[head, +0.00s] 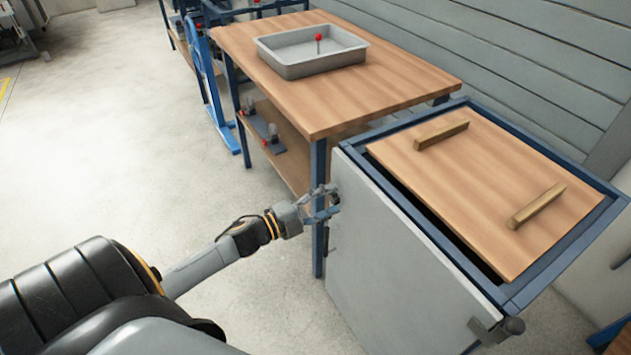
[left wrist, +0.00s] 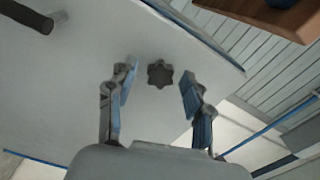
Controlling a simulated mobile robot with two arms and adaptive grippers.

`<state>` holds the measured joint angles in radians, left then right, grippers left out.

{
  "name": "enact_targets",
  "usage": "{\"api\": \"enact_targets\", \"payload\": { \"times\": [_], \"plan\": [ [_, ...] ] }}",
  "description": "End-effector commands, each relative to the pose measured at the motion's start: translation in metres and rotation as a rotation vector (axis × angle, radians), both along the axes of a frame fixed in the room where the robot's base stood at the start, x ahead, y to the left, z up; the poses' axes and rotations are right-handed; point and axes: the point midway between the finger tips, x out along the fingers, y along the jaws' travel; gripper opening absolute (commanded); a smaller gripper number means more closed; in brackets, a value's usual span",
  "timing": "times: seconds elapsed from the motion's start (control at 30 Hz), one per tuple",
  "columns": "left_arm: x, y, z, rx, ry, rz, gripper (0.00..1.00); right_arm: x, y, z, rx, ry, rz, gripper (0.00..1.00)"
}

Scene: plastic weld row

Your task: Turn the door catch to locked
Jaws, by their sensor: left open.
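The light grey door (head: 385,255) is the front panel of a blue-framed cabinet. In the left wrist view, a dark star-shaped knob (left wrist: 160,73), which looks like the door catch, sits on the pale panel (left wrist: 90,60). My left gripper (head: 331,202) is at the door's upper left part. Its two blue-padded fingers are open, one on each side of the knob, with visible gaps to it. In the head view the gripper hides the knob. Which way the catch is turned cannot be told. My right gripper is not in view.
The cabinet has a wooden top (head: 485,200) with two wooden bars. A dark handle (head: 513,326) sticks out at the door's right end. Behind stands a wooden workbench (head: 330,105) with a grey tray (head: 312,68) holding a red-tipped pin. The floor at left is clear.

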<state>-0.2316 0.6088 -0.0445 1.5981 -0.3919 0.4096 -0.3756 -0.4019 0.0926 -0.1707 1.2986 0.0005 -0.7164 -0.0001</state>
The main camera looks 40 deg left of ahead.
Motion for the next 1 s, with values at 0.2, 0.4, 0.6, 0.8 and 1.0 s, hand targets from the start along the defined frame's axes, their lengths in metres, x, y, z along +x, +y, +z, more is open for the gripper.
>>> {"api": "enact_targets", "payload": {
  "times": [0.2,0.4,0.6,0.8,1.0],
  "plan": [
    [-0.032,0.013,-0.002,0.001,0.006,0.0,0.51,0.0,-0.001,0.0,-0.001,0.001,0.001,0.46],
    [-0.071,0.029,-0.002,0.0,0.005,0.0,0.51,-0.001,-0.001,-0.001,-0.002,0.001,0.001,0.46],
    [-0.099,0.04,-0.001,0.001,0.003,0.0,0.51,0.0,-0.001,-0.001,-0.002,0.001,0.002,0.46],
    [-0.108,0.044,0.0,0.001,0.0,-0.001,0.51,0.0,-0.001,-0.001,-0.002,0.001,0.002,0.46],
    [-0.108,0.044,0.0,0.001,0.0,-0.001,0.51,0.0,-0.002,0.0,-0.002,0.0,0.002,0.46]
  ]
}}
